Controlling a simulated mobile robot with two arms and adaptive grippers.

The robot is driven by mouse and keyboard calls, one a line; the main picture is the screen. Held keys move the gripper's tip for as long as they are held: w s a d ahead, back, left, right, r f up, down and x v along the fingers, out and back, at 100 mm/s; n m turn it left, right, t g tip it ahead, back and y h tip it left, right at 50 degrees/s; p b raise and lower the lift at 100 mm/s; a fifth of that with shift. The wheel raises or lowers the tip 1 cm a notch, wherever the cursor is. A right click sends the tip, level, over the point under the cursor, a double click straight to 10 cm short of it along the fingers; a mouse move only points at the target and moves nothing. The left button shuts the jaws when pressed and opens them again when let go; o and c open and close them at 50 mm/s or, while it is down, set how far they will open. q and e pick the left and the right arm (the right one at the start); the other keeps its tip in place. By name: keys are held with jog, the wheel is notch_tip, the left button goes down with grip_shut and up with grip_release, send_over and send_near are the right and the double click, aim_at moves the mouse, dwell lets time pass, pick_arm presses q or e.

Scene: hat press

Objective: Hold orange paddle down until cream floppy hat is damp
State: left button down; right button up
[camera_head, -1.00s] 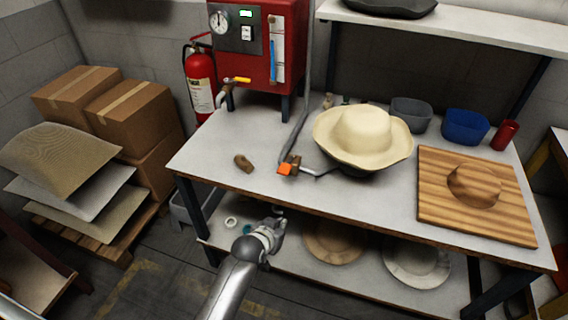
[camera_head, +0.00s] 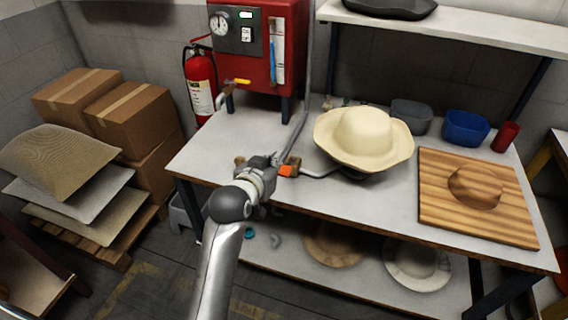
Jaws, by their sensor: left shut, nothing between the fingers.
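The cream floppy hat (camera_head: 364,137) sits right of centre on the table, on a dark support that shows only at its lower edge. The orange paddle (camera_head: 287,171) is left of the hat, at the end of a bent metal pipe. My left gripper (camera_head: 270,163) is shut and empty just left of the paddle, at the table's front part. Whether its fingers touch the paddle I cannot tell. My right gripper is out of view.
A red boiler (camera_head: 258,45) with a gauge stands at the table's back left. A brown object (camera_head: 240,161) is partly hidden behind my left gripper. A wooden board (camera_head: 475,197) with a hat-shaped block lies at the right. Grey (camera_head: 411,115) and blue (camera_head: 465,127) bins stand behind.

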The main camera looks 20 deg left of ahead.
pick_arm(q)
jog(key=p, duration=0.1)
send_over(283, 176)
jog(key=w, duration=0.2)
jog(key=f, duration=0.3)
jog(key=shift+s+f, duration=0.2)
jog(key=shift+f, duration=0.1)
notch_tip(283, 176, down, 3)
jog(key=shift+f+p, duration=0.1)
jog(key=shift+p, duration=0.25)
jog(key=shift+s+f, duration=0.15)
jog(key=shift+f, duration=0.35)
jog(key=shift+f, duration=0.15)
jog(key=f+t+b, duration=0.1)
jog(key=b, duration=0.1)
jog(key=s+f+t+b, duration=0.1)
jog(key=b, duration=0.2)
jog(key=shift+s+f+t, duration=0.15)
jog(key=shift+f+t, duration=0.15)
jog(key=shift+f, duration=0.1)
jog(key=shift+r, duration=0.15)
dwell(4.5)
